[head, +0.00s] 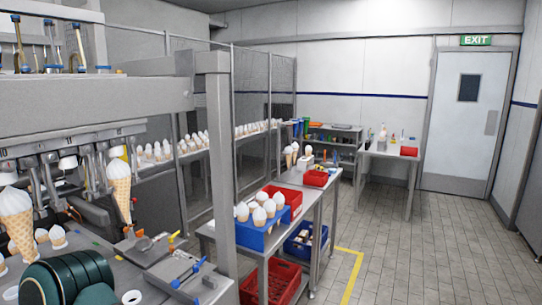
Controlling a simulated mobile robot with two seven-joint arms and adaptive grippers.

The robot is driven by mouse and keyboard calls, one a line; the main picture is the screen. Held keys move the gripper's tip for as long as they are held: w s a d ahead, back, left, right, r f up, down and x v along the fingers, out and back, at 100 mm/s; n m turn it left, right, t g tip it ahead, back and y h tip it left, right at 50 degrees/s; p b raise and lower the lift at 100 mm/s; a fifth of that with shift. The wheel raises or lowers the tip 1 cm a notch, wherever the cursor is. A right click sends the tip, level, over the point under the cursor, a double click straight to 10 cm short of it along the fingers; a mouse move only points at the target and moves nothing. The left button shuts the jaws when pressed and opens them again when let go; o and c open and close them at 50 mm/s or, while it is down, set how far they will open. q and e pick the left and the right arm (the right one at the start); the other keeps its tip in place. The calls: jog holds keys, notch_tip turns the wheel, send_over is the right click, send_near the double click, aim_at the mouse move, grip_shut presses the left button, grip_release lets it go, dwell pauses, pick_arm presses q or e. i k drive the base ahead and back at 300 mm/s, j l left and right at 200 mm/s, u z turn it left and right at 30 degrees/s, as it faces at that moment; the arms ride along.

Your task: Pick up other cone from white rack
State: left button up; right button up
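A small white block (305,161), which looks like the white rack, stands on the far metal table beside a red tray. A pale-topped cone (309,151) shows at its top; how it is seated is too small to tell. Two more tan cones with white tops (291,155) show just left of the block; I cannot tell what supports them. Neither of my grippers can be made out in this view.
A blue rack (250,238) with several white-topped cones stands on the nearer table, a red bin (293,198) behind it. A grey post (219,180) stands in front. The tiled floor (420,250) at right is clear.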

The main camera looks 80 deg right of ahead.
aim_at(308, 148)
jog(key=z, duration=2.8)
jog(key=i+l+z, duration=0.55)
jog(key=i, duration=0.5)
jog(key=i+l+z, duration=0.1)
jog(key=i, duration=0.65)
jog(key=i+l+z, duration=0.1)
jog(key=i, duration=2.8)
jog(key=i+u, duration=0.15)
jog(key=i, duration=2.05)
